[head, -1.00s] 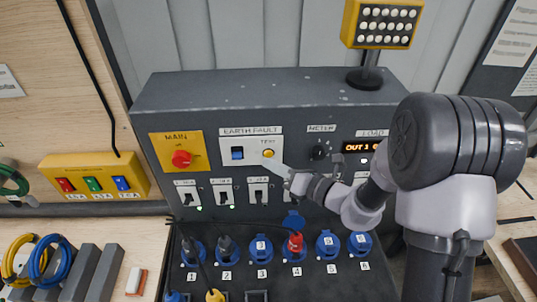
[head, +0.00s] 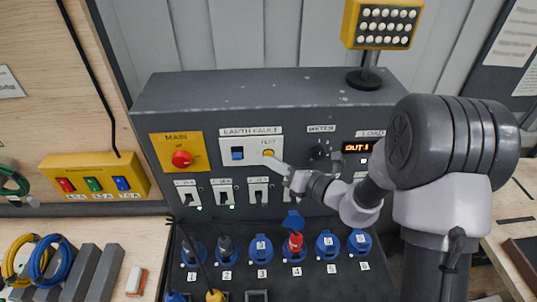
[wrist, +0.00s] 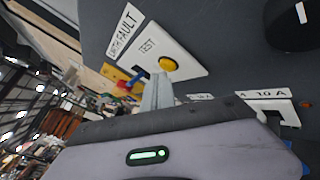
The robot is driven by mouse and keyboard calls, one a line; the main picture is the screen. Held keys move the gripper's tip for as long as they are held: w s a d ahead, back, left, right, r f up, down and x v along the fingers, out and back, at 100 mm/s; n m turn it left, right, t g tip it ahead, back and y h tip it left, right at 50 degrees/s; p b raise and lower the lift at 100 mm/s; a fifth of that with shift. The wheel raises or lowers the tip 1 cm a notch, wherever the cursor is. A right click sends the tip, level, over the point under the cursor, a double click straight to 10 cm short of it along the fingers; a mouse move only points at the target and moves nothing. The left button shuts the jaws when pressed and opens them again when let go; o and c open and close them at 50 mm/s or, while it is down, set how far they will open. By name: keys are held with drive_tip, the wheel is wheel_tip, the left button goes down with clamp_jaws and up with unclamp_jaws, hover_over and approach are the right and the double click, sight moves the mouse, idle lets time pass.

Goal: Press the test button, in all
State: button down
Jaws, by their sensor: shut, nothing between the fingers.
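The yellow round test button (head: 268,153) sits on the white earth fault plate (head: 251,150) of the dark panel, beside a blue rocker switch (head: 237,153). The button also shows in the wrist view (wrist: 168,64), under the "TEST" label. My gripper (head: 270,161) is shut and empty, its tip at the lower edge of the button in the head view. In the wrist view the shut fingers (wrist: 158,88) point up just below the button. I cannot tell whether the tip touches it.
A red main knob (head: 181,159) is at the left. A meter knob (head: 319,153) and a lit display (head: 357,147) are to the right. Below are a row of breakers (head: 258,191) and several blue sockets (head: 261,249). A yellow lamp (head: 382,24) stands on top.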

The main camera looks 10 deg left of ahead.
drive_tip(key=shift+w+a, duration=0.1)
drive_tip(key=shift+w, duration=0.25)
idle(0.5)
drive_tip(key=shift+s, duration=0.1)
drive_tip(key=shift+s+d, duration=0.2)
drive_tip(key=shift+s, duration=0.5)
drive_tip(key=shift+s+d+b, duration=0.2)
drive_tip(key=shift+s, duration=0.6)
drive_tip(key=shift+s+d+b, duration=0.2)
drive_tip(key=shift+s, duration=0.6)
drive_tip(key=shift+s+d+b, duration=0.2)
drive_tip(key=shift+s, duration=0.6)
